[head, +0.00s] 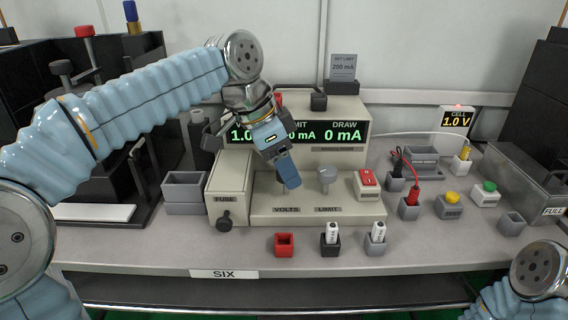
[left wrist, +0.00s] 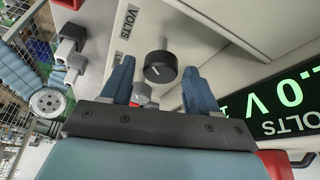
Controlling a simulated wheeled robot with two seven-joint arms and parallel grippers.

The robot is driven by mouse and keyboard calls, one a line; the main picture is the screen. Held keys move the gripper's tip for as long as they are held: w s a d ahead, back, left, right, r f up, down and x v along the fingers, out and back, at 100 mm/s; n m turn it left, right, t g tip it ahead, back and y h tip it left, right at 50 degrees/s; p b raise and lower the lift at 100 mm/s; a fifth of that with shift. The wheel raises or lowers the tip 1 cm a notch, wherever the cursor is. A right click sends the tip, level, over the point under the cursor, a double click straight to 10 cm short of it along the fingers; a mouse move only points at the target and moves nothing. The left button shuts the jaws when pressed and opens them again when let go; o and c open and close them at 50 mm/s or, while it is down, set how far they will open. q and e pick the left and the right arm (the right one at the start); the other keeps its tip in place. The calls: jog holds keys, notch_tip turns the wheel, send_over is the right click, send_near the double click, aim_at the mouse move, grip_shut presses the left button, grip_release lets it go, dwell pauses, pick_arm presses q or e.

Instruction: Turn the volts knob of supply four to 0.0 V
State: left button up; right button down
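The supply (head: 340,205) facing me is cream, and the bench label under it reads SIX, not four. Its green display (head: 300,134) shows 1.0 volts, partly covered by my arm, and DRAW 0 mA; the left wrist view shows 1.0 V too. My left gripper (head: 287,172) is over the VOLTS label and hides the volts knob in the head view. In the left wrist view a black knob (left wrist: 160,68) by the VOLTS label lies between the open blue fingers, with gaps on both sides. A grey limit knob (head: 326,178) stands to the right. My right gripper is out of view.
A fuse knob (head: 225,218) sits left of the panel. A red switch (head: 368,182) is on the right. Red (head: 284,244), black and grey holders line the front bench edge. Leads, buttons and a cell readout (head: 455,120) stand further right.

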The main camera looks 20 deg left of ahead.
pick_arm(q)
jog(key=c, duration=0.9)
jog(key=shift+n, duration=0.4)
jog(key=n+t+y+p, duration=0.1)
jog(key=n, duration=0.3)
jog(key=shift+s+d+r, duration=0.1)
jog(key=shift+n+t+y+p, duration=0.35)
jog(key=shift+n+t+y, duration=0.25)
jog(key=shift+n, duration=1)
jog(key=o, duration=1.1)
jog(key=shift+c, duration=0.2)
